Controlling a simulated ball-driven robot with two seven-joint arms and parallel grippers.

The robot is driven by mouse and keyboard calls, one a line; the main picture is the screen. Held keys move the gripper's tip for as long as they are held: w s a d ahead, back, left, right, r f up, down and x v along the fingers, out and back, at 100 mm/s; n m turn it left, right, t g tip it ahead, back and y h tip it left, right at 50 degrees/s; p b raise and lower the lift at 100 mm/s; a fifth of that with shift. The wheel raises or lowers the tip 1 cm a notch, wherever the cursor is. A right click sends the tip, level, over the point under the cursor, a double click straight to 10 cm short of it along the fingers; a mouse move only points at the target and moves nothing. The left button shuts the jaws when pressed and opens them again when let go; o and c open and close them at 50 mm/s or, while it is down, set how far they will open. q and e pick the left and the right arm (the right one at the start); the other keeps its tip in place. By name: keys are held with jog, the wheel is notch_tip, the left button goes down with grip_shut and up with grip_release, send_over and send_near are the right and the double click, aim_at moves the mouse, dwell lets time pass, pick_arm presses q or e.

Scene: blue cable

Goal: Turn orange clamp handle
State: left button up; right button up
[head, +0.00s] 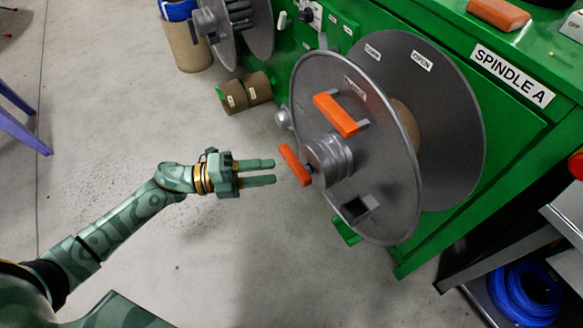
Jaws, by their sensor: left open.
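The orange clamp handle (295,165) is a short bar on the end of the silver hub (329,159) at the centre of the grey reel disc (378,190). It lies tilted, its upper end to the left. My left gripper (275,171) is open, with its two fingers pointing right at the handle. The fingertips are just left of the handle, with a small gap seeming to remain; exact depth is hard to tell. Nothing is between the fingers. My right gripper is not in view.
A larger orange handle (336,115) sits on the disc above the hub. A second grey disc (450,130) stands behind, by the green machine (525,135) labelled SPINDLE A. Cardboard cores (233,97) lie on the floor at the back. Blue cable (527,293) lies lower right. The floor around my left arm is clear.

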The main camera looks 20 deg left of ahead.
aim_at(292, 170)
pick_arm(q)
jog(key=b+x, duration=0.1)
jog(key=x, duration=0.5)
grip_shut()
